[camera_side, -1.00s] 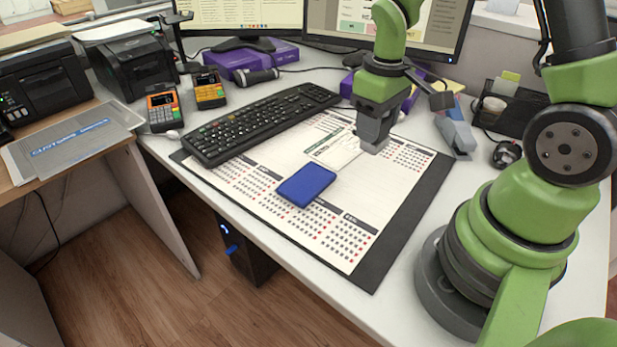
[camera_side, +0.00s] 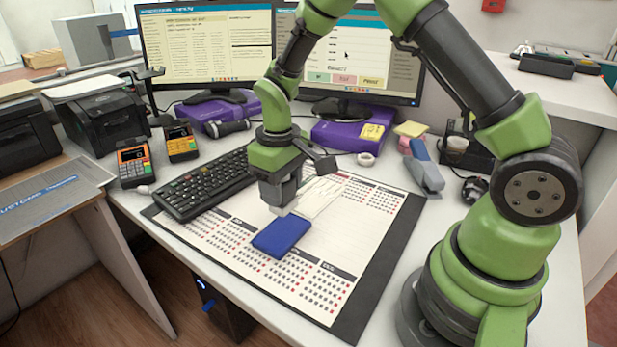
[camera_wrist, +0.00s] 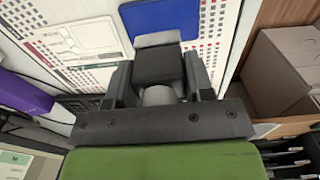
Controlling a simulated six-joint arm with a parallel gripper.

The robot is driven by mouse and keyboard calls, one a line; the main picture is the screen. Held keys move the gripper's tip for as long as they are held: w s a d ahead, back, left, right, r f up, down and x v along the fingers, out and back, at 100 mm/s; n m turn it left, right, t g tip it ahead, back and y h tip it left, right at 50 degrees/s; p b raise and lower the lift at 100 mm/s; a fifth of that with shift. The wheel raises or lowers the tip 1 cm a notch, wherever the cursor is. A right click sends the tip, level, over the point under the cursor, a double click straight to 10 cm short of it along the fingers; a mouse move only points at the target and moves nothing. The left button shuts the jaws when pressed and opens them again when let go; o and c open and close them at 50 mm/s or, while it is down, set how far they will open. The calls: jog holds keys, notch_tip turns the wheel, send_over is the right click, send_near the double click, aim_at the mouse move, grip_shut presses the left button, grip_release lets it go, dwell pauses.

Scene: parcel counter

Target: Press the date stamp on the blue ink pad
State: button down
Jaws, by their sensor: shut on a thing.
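The blue ink pad (camera_side: 281,236) lies flat on the calendar desk mat, and it also shows at the top of the wrist view (camera_wrist: 160,18). My gripper (camera_side: 281,205) is shut on the date stamp, above the mat just behind the pad. In the wrist view, my gripper (camera_wrist: 160,88) has its fingers on both sides of the stamp's dark block (camera_wrist: 158,66). The stamp's pale base (camera_wrist: 157,39) shows close to the pad's near edge. In the side view only a small light part of the stamp shows under the fingers. Its underside is hidden.
A white card (camera_side: 318,196) lies on the desk mat (camera_side: 375,265) behind the pad. A keyboard (camera_side: 205,184) is at the left, and a stapler (camera_side: 424,168) stands at the right. Purple boxes (camera_side: 340,133) and monitors stand behind. The mat in front of the pad is clear.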

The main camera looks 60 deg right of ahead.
aim_at(282, 211)
jog(key=shift+a+f, duration=0.1)
jog(key=shift+f, duration=2.65)
jog(key=shift+f, duration=0.2)
jog(key=shift+r, duration=0.1)
jog(key=shift+r, duration=2.95)
